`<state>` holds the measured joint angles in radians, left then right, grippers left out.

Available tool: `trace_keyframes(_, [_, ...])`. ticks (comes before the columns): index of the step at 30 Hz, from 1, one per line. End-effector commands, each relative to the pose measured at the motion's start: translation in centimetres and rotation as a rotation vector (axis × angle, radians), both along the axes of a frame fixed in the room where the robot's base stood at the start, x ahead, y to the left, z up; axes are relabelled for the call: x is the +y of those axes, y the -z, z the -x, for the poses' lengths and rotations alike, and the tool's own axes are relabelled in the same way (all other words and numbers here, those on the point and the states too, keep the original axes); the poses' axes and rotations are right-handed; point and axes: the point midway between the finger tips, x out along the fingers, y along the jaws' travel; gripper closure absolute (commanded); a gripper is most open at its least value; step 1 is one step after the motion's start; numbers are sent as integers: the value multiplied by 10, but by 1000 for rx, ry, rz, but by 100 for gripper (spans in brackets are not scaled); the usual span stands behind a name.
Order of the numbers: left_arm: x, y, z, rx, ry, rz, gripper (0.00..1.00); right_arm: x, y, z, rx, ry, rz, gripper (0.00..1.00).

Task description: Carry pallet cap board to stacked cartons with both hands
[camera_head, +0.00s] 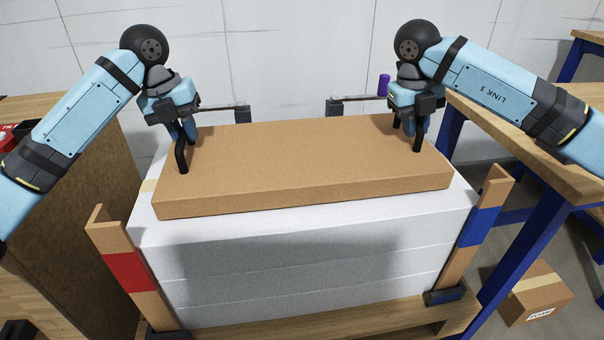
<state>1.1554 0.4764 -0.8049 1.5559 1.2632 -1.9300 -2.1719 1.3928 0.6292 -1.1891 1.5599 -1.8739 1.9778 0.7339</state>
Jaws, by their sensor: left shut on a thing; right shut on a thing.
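The pallet cap board (300,165) is a flat brown slab with black arched handles at its two ends. It lies level over the top of the stacked cartons (300,260), which are white layers on a wooden pallet (390,318). I cannot tell whether the board touches the cartons or hangs just above them. A white strip of the stack's top shows along the front and right of the board. My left gripper (187,130) is shut on the left handle (181,158). My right gripper (408,125) is shut on the right handle (417,138). The fingertips are partly hidden.
Brown corner posts with a red band (126,272) and a blue band (480,226) stand at the stack's front corners. A wooden table with blue legs (530,140) is at right, a brown cabinet (80,200) at left. A small carton (535,293) lies on the floor at right.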

Motion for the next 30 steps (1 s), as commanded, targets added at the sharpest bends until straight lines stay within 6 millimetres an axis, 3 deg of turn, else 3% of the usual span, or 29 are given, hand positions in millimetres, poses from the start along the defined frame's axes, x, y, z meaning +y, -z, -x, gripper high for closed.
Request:
trace_keyframes(2, [1,6,0,-2,-1,0,100,-1,6,0,-1,2,0,100])
trace_keyframes(3, [1,4,0,-1,-1,-1,77,-1,4,0,0,2,1,77])
trace_keyframes(6, [0,4,0,0,-1,-1,58,-1,4,0,0,1,1,58])
trace_keyframes(17, [1,-4,0,-2,0,1,58,0,4,0,0,0,0,58])
trace_keyframes(30, [19,-88,1,-4,-2,-2,58,0,4,0,0,0,0,58])
